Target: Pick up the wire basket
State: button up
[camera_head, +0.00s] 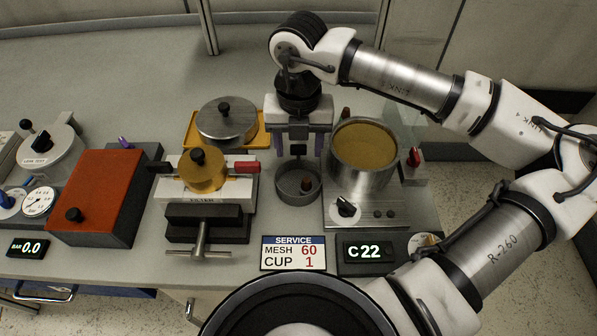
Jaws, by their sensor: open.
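A small round grey container (298,196) stands on the bench just below my gripper, left of the steel pot. It looks like the wire basket, but I cannot make out its mesh clearly. A small brown knob (307,183) shows at its inside or rim. My gripper (299,152) points down above and slightly behind it, with its two fingers spread apart and nothing visible between them. The gap between fingers and container is hard to judge.
A steel pot (363,178) of yellow-brown liquid stands close on the right. On the left are a clamp with a yellow round part (203,172) and a red-topped box (95,195). A lidded steel pan (227,121) sits behind. A service sign (293,253) stands in front.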

jog(key=shift+f, duration=0.65)
grip_shut()
